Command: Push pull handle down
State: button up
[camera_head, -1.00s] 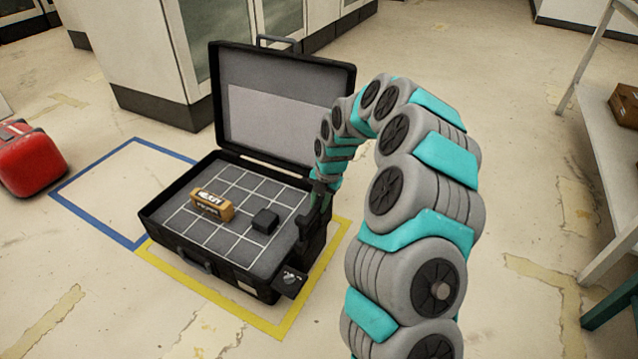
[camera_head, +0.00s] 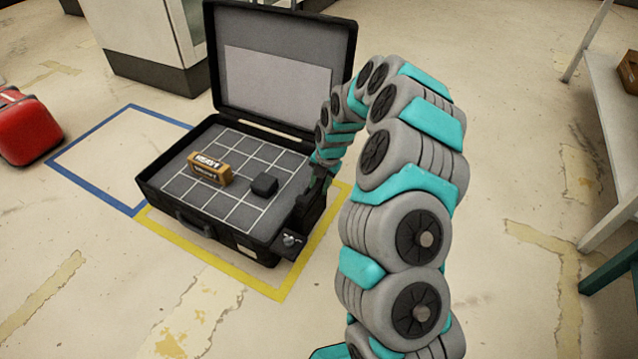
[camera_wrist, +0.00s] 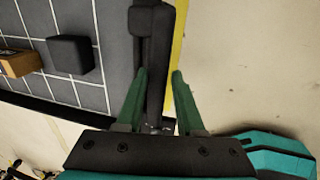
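An open black suitcase (camera_head: 222,228) with a white grid inside stands on the floor, its lid (camera_head: 278,30) upright. A dark bar that looks like the pull handle (camera_wrist: 157,65) runs along the suitcase's right side. In the head view this area (camera_head: 308,208) is partly covered by my arm. My gripper (camera_wrist: 160,82) has its green fingers apart, one on each side of the bar. The left finger is close to the bar, but I cannot tell whether it touches. In the head view my gripper (camera_head: 321,180) is small and dark against the suitcase's right edge.
A tan labelled box (camera_head: 209,170) and a small black block (camera_head: 265,185) sit inside the suitcase. Yellow tape (camera_head: 212,259) surrounds the suitcase; a blue-taped square (camera_head: 92,189) is empty. A red case (camera_head: 27,128) lies left. A shelf (camera_head: 615,110) stands right.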

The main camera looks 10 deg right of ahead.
jog(key=shift+o, duration=1.4)
jog(key=shift+r, duration=0.1)
jog(key=shift+r, duration=0.15)
notch_tip(320, 180, up, 7)
jog(key=d, duration=0.1)
jog(key=shift+s+r, duration=0.2)
jog(key=shift+s, duration=0.25)
